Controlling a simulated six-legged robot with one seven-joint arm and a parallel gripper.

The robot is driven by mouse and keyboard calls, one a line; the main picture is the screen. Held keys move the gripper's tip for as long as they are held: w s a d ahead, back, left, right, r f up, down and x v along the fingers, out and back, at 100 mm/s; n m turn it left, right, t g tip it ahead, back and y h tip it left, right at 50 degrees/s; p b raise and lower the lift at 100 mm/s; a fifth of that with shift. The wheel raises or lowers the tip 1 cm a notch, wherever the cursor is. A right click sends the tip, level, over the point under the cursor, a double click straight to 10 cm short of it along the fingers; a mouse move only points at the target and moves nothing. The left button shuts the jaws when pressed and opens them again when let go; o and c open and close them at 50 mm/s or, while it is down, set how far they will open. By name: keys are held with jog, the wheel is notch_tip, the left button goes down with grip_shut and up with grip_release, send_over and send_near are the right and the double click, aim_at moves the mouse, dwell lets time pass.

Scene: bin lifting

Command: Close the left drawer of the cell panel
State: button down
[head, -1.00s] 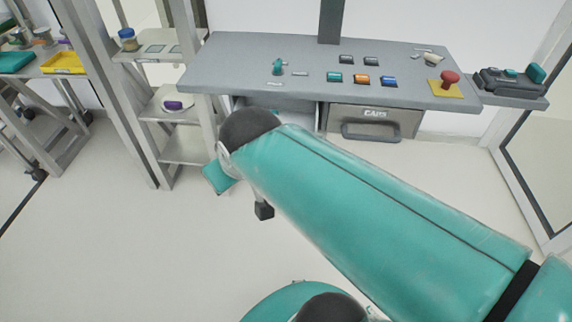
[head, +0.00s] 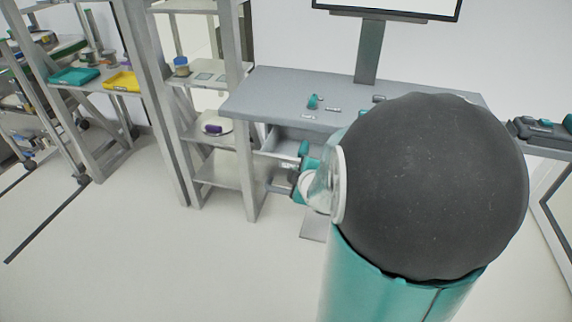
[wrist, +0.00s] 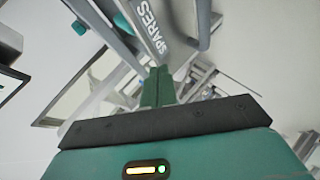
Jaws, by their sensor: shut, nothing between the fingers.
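The left drawer (head: 282,143) of the grey cell panel (head: 270,96) stands pulled out below the desk's left end in the head view. Its open inside shows. In the wrist view its front carries the label SPARES (wrist: 150,27), with a bar handle (wrist: 204,24) beside it. My gripper (wrist: 159,72) is shut and empty, its fingertips close to the drawer front near the label. I cannot tell whether they touch. In the head view, my gripper (head: 300,168) is partly seen at the drawer, and my arm hides the panel's right part.
A metal shelf rack (head: 247,150) stands close to the drawer's left. Another shelf holds a yellow tray (head: 122,82) and a teal tray (head: 74,76). A monitor post (head: 369,50) rises behind the desk. Floor at the front left is clear.

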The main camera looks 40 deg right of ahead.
jog(key=s+d+f+n+t+y, duration=0.1)
jog(key=s+d+f+n+t, duration=0.15)
jog(key=s+f+n, duration=0.35)
jog(key=s+d+f+n+t+y, duration=0.1)
jog(key=s+d+f+n+t, duration=0.1)
jog(key=s+f+t, duration=0.35)
jog(key=shift+g, duration=0.8)
jog(key=w+d, duration=0.1)
jog(key=w, duration=0.2)
jog(key=w+d+r, duration=0.1)
jog(key=w, duration=0.2)
jog(key=w+d, duration=0.1)
jog(key=w, duration=0.3)
jog(key=shift+r, duration=0.2)
jog(key=shift+w+d, duration=0.35)
jog(key=shift+d, duration=0.2)
jog(key=shift+w+d, duration=0.1)
